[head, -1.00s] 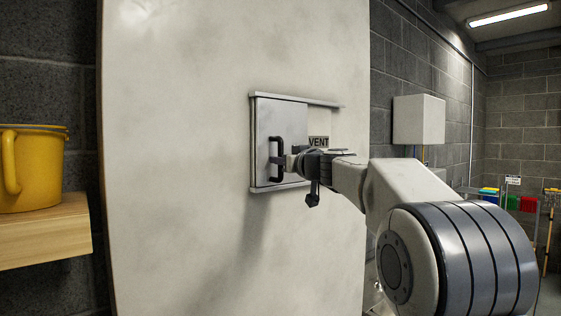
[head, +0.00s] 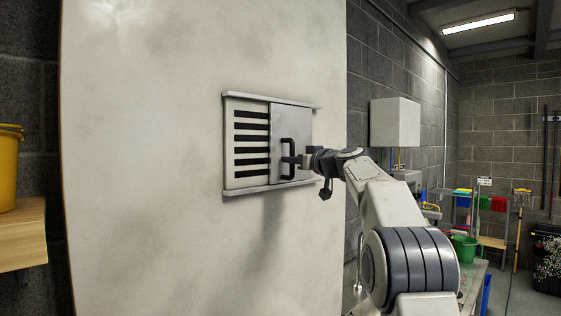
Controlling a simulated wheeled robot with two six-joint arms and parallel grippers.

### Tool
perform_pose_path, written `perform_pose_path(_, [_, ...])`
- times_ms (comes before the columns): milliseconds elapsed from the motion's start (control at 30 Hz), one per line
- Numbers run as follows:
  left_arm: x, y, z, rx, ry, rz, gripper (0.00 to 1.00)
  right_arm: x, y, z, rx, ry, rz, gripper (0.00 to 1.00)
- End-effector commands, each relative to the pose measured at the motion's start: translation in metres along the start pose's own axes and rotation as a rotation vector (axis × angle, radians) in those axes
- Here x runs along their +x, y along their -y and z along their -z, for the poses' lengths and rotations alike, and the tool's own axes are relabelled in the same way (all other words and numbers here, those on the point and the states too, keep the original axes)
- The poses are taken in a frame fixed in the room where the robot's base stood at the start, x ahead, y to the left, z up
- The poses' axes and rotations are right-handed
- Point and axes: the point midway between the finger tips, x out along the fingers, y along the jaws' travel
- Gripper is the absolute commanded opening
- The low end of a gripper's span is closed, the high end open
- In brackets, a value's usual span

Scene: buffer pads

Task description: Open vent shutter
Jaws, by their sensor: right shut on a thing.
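The vent shutter (head: 283,122) is a pale grey sliding plate with a black upright handle (head: 287,147). It sits at the right part of its frame, between an upper rail (head: 262,100) and a lower rail (head: 262,188). Left of it, the vent slots (head: 252,138) show as several dark horizontal bars. My right gripper (head: 296,160) is shut on the handle, coming from the right; its fingertips are small in view. The VENT label cannot be seen. My left gripper is not in view.
The vent is set in a large off-white panel (head: 150,160). A yellow bucket (head: 10,168) stands on a wooden shelf (head: 22,235) at the left edge. A white wall box (head: 395,122) hangs behind my right arm. Cleaning gear and a green bucket (head: 464,249) are at the far right.

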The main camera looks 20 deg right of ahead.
Motion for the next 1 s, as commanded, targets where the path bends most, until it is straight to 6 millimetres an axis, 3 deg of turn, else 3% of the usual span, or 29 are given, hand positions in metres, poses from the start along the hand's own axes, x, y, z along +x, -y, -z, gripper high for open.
perform_pose_path(33, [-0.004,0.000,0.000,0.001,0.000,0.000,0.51,0.001,-0.011,0.001,0.000,0.000,-0.007,0.00])
perform_pose_path(200, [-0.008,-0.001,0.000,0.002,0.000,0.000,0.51,0.004,-0.024,0.001,0.000,0.000,-0.005,0.00])
perform_pose_path(633, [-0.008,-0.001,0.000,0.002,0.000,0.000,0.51,0.004,-0.027,0.001,0.000,-0.001,-0.003,0.00])
perform_pose_path(667, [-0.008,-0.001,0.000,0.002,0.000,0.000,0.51,0.004,-0.027,0.001,0.000,-0.001,-0.003,0.31])
perform_pose_path(700, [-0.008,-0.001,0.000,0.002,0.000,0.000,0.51,0.004,-0.027,0.001,0.000,-0.001,-0.003,0.46])
perform_pose_path(1000, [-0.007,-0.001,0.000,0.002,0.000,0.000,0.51,0.004,-0.026,0.000,0.000,0.000,-0.002,0.50])
